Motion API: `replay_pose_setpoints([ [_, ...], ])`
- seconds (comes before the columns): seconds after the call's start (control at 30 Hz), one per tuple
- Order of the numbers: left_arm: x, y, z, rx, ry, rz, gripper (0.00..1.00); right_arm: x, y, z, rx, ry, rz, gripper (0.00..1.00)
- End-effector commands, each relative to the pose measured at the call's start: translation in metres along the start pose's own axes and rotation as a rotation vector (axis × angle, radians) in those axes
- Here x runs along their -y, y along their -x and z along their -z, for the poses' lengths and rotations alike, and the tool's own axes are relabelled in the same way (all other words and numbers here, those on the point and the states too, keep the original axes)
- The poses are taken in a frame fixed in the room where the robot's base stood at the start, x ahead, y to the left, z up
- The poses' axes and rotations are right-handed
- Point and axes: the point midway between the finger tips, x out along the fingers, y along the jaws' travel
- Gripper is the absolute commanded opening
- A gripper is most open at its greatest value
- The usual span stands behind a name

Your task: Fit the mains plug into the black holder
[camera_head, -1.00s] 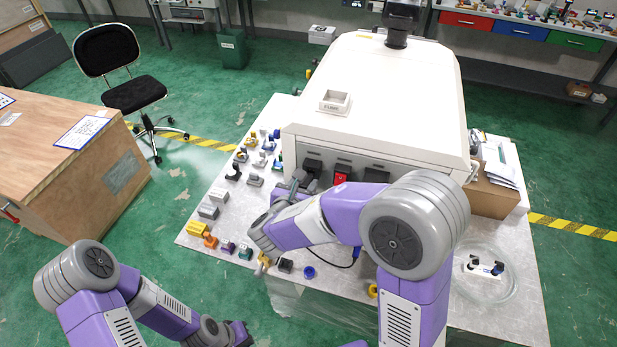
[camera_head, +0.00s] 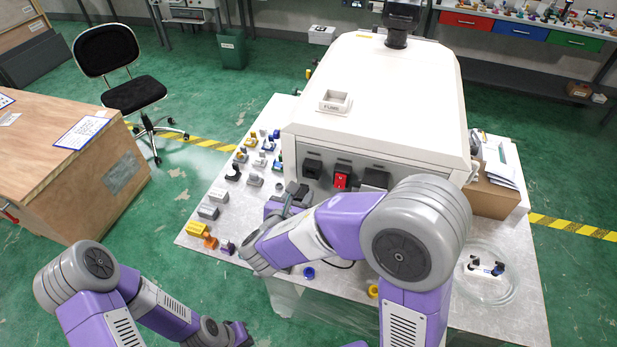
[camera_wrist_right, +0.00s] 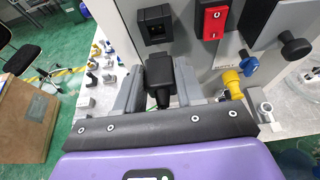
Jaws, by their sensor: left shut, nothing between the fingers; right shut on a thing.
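The mains plug (camera_wrist_right: 160,75) is black and sits between the grey fingers of my right gripper (camera_wrist_right: 160,92), which is shut on it. In the head view my right gripper (camera_head: 292,195) is low in front of the machine, and the plug is hard to make out there. A black square holder with a dark recess (camera_wrist_right: 154,28) is on the machine's front panel, just beyond the plug in the wrist view; it also shows in the head view (camera_head: 312,168). The plug and the holder look apart. My left gripper (camera_head: 240,335) is shut and empty at the bottom edge.
A red switch (camera_head: 342,180) is right of the holder on the white machine (camera_head: 375,90). Several small coloured parts stand on the table left of the machine. A blue ring (camera_head: 309,272) lies near the front edge. A glass dish (camera_head: 487,275) is at right.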

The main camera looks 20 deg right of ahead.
Motion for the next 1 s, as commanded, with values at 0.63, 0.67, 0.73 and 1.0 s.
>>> replay_pose_setpoints([
  [0.63, -0.006, 0.015, -0.001, 0.000, 0.000, 0.000, 0.00, 0.000, 0.008, -0.018, 0.001, -0.001, 0.000, 0.00],
  [0.67, -0.006, 0.017, -0.001, 0.000, 0.000, 0.000, 0.00, 0.000, 0.009, -0.021, 0.001, -0.001, 0.000, 0.00],
  [0.73, -0.008, 0.022, -0.001, 0.000, 0.000, 0.000, 0.00, 0.000, 0.011, -0.026, 0.001, -0.001, 0.000, 0.00],
  [1.0, -0.014, 0.038, -0.002, 0.000, 0.000, 0.000, 0.00, 0.000, 0.019, -0.046, 0.000, -0.001, 0.000, 0.00],
])
